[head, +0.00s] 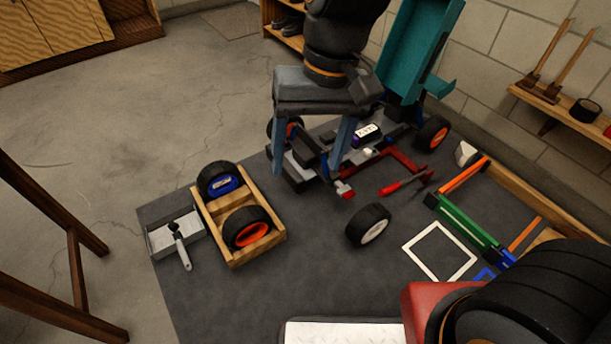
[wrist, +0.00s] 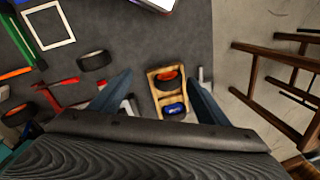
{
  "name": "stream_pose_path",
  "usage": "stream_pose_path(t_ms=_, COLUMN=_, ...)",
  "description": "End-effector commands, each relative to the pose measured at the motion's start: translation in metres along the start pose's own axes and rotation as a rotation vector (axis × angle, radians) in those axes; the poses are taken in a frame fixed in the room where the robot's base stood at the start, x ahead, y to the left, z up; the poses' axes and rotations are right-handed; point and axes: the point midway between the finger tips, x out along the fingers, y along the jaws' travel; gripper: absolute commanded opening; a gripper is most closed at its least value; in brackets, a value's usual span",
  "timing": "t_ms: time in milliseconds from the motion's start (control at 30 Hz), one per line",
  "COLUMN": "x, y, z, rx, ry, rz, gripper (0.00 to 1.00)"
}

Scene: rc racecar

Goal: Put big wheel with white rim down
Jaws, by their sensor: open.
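The big wheel with the white rim (head: 368,225) rests on the dark mat, its pale rim facing the lower right in the head view. It also shows in the wrist view (wrist: 94,60), left of my fingers. My gripper (head: 308,172) is open, with its two blue-grey fingers pointing down and apart. It is above and to the left of the wheel, and nothing is held between the fingers. In the wrist view my gripper (wrist: 160,84) has the wooden box far below between its fingers.
The racecar chassis (head: 300,165) is behind and partly hidden by my fingers. A wooden box (head: 238,262) with an orange-rimmed wheel and a blue item stands left. A red screwdriver (head: 400,184), a white square outline (head: 440,252) and a green-orange frame (head: 468,222) lie right. Mat around the wheel is mostly clear.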

Motion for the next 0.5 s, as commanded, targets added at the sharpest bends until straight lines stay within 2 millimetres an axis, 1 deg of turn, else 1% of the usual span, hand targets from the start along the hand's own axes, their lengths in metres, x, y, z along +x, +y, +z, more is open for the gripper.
stream_pose_path(t_ms=33, x=-0.007, y=-0.009, z=0.017, rx=-0.060, ry=0.015, rz=0.000, gripper=0.69)
stream_pose_path(t_ms=100, x=-0.012, y=-0.016, z=0.035, rx=-0.128, ry=0.028, rz=0.002, gripper=0.69)
stream_pose_path(t_ms=200, x=-0.017, y=-0.022, z=0.054, rx=-0.196, ry=0.041, rz=0.003, gripper=0.69)
stream_pose_path(t_ms=333, x=-0.019, y=-0.024, z=0.067, rx=-0.244, ry=0.050, rz=0.005, gripper=0.69)
stream_pose_path(t_ms=500, x=-0.019, y=-0.025, z=0.070, rx=-0.254, ry=0.051, rz=0.006, gripper=0.69)
